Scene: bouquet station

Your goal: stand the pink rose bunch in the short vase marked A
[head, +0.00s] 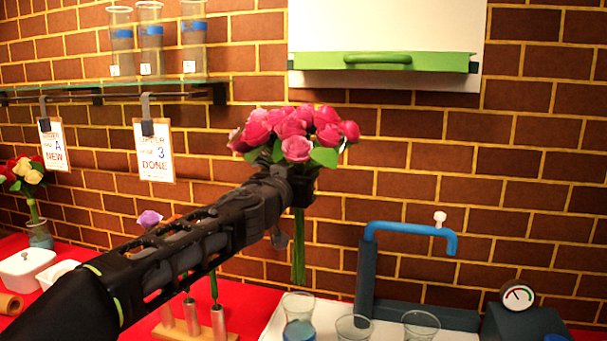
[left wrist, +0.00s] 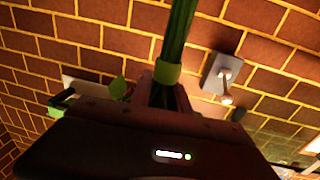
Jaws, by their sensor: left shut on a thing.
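The pink rose bunch (head: 296,130) is upright in my left gripper (head: 292,185), which is shut on it just below the blooms. Its green stems (head: 298,245) hang down free, above the glass vases on the white surface. In the left wrist view, the stems (left wrist: 178,40) with a light green band run between the jaws (left wrist: 165,95). Three clear vases stand below: one with blue in it (head: 299,322), a middle one (head: 354,328) and a right one (head: 420,325). Their lower parts are cut off and I see no letter A on them. My right gripper is not in view.
A dark stand with a blue spout (head: 410,228) rises right of the stems, with a gauge box (head: 516,298) beyond. A wooden rack (head: 190,330) with metal tubes is behind my arm. A glass shelf (head: 110,92) and hanging tags (head: 154,150) are at upper left.

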